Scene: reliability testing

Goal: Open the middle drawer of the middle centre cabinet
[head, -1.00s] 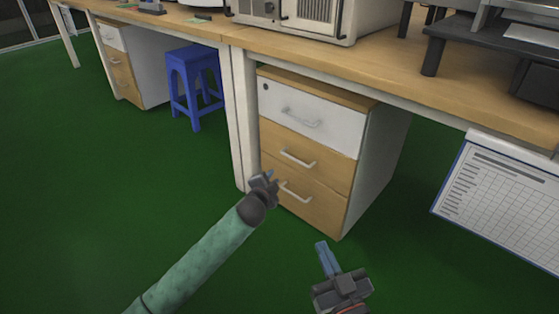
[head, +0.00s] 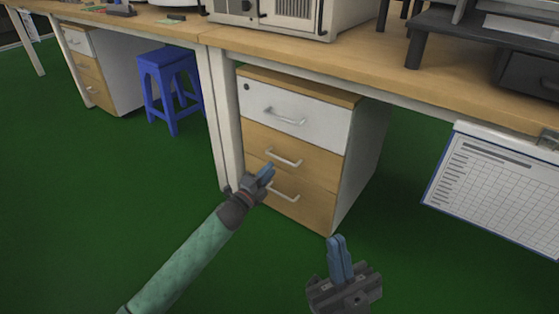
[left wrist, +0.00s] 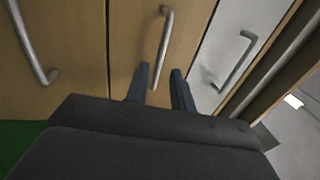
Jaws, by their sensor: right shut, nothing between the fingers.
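The middle centre cabinet (head: 362,150) stands under the desk with a white top drawer (head: 310,118) and two wooden drawers below. The middle drawer (head: 318,163) appears shut; its silver bar handle (head: 284,158) also shows in the left wrist view (left wrist: 166,40). My left gripper (head: 267,170) is just left of and below this handle. In the left wrist view its fingers (left wrist: 160,72) are open, with the handle's near end appearing between them; contact cannot be told. My right gripper (head: 337,240) is shut and empty, in front of the cabinet's lower right corner.
The bottom drawer's handle (head: 283,192) is close below my left gripper. A desk leg (head: 222,120) stands left of the cabinet, with a blue stool (head: 168,85) beyond. A calendar (head: 497,185) hangs at the right. The green floor ahead is clear.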

